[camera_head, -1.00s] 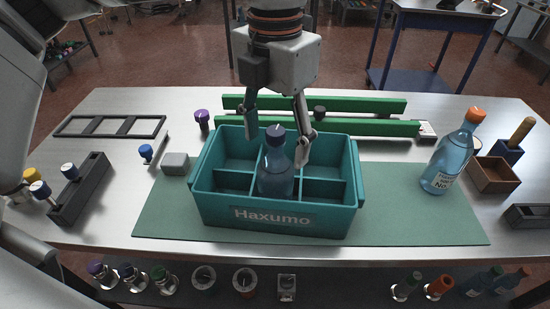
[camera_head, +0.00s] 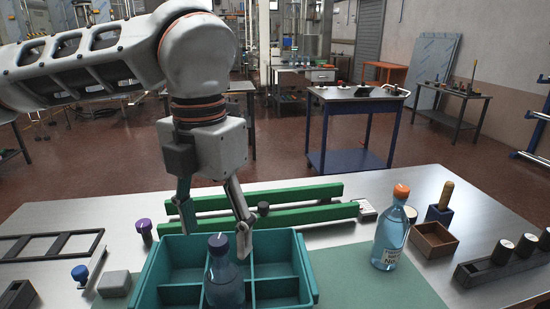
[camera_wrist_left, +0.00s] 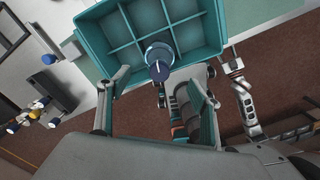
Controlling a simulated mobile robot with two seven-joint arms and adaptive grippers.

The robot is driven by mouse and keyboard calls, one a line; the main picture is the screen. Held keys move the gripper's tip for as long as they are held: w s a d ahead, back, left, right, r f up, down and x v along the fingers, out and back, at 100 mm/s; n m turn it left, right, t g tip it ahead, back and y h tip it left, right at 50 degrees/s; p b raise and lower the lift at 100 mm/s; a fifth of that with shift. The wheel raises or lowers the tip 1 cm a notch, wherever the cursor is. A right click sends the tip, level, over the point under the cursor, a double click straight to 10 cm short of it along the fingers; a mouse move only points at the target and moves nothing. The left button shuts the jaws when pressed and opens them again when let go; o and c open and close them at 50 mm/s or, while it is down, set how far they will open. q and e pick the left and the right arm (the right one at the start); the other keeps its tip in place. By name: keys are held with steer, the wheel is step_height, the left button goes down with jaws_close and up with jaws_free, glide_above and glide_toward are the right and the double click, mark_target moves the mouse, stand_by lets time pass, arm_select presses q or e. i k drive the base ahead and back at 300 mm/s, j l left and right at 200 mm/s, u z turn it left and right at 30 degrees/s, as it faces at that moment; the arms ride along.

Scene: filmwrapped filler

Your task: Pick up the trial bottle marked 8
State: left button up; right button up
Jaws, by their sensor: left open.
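A blue bottle with a dark cap (camera_head: 222,285) stands upright in a compartment of the teal crate (camera_head: 306,268); no number on it is readable. Its cap shows from above in the left wrist view (camera_wrist_left: 159,60). My left gripper (camera_head: 216,238) is open, pointing down over the crate. In the head view, its fingers appear to either side of the bottle's cap, apart from it. A second blue bottle with an orange cap (camera_head: 390,238) and a white label stands right of the crate; the label is too small to read fully. My right gripper cannot be made out clearly.
Green rails (camera_head: 290,212) lie behind the crate. A purple-topped piece (camera_head: 144,230) and a grey block (camera_head: 115,284) are at its left. A brown open box (camera_head: 433,240) and a black rack (camera_head: 500,262) stand at right. Green mat is clear between crate and orange-capped bottle.

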mark_target(393, 225)
steer(key=k, duration=0.95)
